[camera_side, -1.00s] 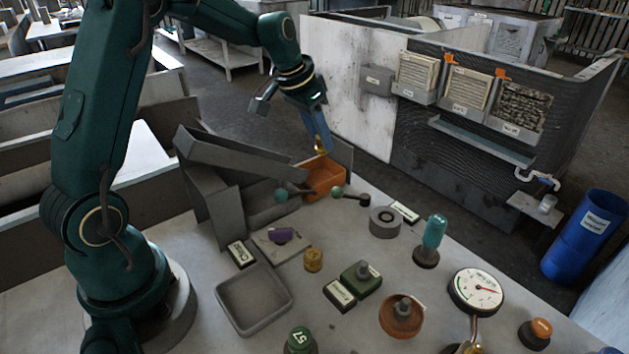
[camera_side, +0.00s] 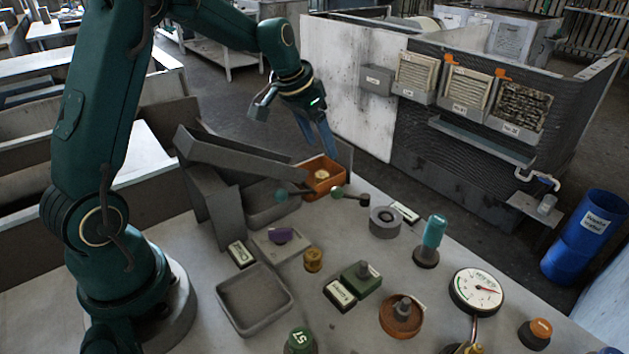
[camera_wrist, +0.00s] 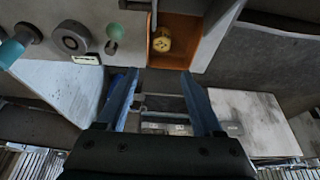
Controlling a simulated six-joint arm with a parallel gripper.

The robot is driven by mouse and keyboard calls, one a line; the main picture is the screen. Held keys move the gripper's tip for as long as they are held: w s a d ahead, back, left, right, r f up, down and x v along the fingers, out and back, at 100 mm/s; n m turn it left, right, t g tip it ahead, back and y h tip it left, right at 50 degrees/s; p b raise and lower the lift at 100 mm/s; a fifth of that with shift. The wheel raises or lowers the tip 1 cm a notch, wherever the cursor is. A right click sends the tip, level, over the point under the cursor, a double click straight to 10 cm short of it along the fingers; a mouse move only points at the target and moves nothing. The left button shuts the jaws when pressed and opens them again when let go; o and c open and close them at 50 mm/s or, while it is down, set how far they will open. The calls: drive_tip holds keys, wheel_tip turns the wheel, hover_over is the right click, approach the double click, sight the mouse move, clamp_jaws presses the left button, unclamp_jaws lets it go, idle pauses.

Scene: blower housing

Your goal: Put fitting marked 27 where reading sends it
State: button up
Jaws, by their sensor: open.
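A brass-yellow fitting (camera_side: 322,174) lies inside the orange bin (camera_side: 325,189) at the back edge of the table. In the wrist view the fitting (camera_wrist: 161,43) rests in the orange bin (camera_wrist: 187,22); dark marks show on its face, too small to read. My gripper (camera_side: 321,148) is open and empty, just above and behind the bin, its blue fingers apart from the fitting. The fingers also show spread in the wrist view (camera_wrist: 159,74). A gauge (camera_side: 477,291) with a red needle stands at the right; its scale is too small to read.
A grey chute (camera_side: 235,160) stands left of the bin. Another brass fitting (camera_side: 313,260), a grey tray (camera_side: 255,315), a grey ring (camera_side: 385,220) and a green-topped part (camera_side: 300,341) stand on the table.

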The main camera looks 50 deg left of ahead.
drive_tip(key=s+d+r+m+t, duration=0.1)
drive_tip(key=s+d+r, duration=0.1)
drive_tip(key=r, duration=0.3)
drive_tip(key=s+d+r+t, duration=0.1)
drive_tip(key=s+d+r, duration=0.15)
drive_tip(key=r, duration=0.25)
drive_tip(key=s+d+r+m, duration=0.1)
drive_tip(key=s+d+r, duration=0.1)
drive_tip(key=s+d, duration=0.4)
drive_tip(key=s+f+n, duration=0.2)
drive_tip(key=s+f, duration=0.4)
drive_tip(key=s, duration=0.5)
drive_tip(key=shift+s+d+g, duration=0.35)
drive_tip(key=shift+s+g, duration=0.05)
drive_tip(key=shift+c, duration=0.5)
